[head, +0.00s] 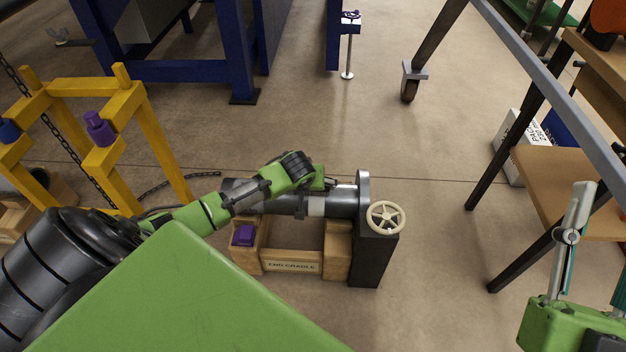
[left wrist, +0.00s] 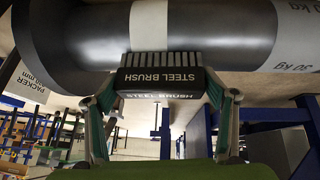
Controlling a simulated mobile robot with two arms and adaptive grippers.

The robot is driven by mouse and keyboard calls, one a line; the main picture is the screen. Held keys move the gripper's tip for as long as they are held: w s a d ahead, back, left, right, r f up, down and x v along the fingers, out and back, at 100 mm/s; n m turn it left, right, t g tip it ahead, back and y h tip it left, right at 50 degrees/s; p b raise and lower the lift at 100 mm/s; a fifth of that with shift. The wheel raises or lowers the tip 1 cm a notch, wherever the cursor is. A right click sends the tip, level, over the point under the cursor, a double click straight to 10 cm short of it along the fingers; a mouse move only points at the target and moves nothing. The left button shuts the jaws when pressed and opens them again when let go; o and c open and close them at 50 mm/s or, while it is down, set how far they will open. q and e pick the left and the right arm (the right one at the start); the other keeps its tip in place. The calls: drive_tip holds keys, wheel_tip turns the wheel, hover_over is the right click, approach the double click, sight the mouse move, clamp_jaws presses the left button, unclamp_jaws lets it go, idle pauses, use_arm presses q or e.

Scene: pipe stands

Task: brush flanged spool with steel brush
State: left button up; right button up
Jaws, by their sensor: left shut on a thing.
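The flanged spool (head: 341,204) is a dark grey pipe with a pale band, lying across a wooden cradle (head: 291,267). Its round flange (head: 363,190) stands at the right end. My left gripper (head: 322,183) is over the spool's top side. In the left wrist view it is shut on the black steel brush (left wrist: 160,80), between its two fingers (left wrist: 162,100). The bristles face the spool (left wrist: 70,35) and appear to meet it at the pale band. My right gripper (head: 592,262) is at the lower right, empty, its fingers apart and partly cut off.
A cream handwheel (head: 386,217) sits by the flange on a dark post (head: 370,262). A purple block (head: 243,235) is at the cradle's left. A yellow frame (head: 148,135) stands left, a wooden-shelved rack (head: 560,170) right.

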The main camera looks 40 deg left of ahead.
use_arm(q)
drive_tip(key=shift+s+a+f+p, duration=0.1)
drive_tip(key=shift+s+a+p, duration=0.2)
drive_tip(key=shift+s+a, duration=0.25)
drive_tip(key=shift+a, duration=0.2)
drive_tip(key=shift+w+d+p, duration=0.45)
drive_tip(key=shift+w+d, duration=0.25)
drive_tip(key=shift+d, duration=0.35)
drive_tip(key=shift+s+a+p, duration=0.4)
drive_tip(key=shift+a+p, duration=0.05)
drive_tip(key=shift+a, duration=0.15)
drive_tip(key=shift+s+a, duration=0.3)
drive_tip(key=shift+a, duration=0.15)
use_arm(e)
drive_tip(key=w+f+g+h, duration=0.2)
drive_tip(key=w+f+g, duration=0.2)
drive_tip(key=f, duration=0.9)
drive_tip(key=g, duration=0.3)
drive_tip(key=shift+w+d+f+g+h, duration=0.15)
drive_tip(key=shift+d+f+g+h, duration=0.15)
drive_tip(key=shift+f, duration=0.1)
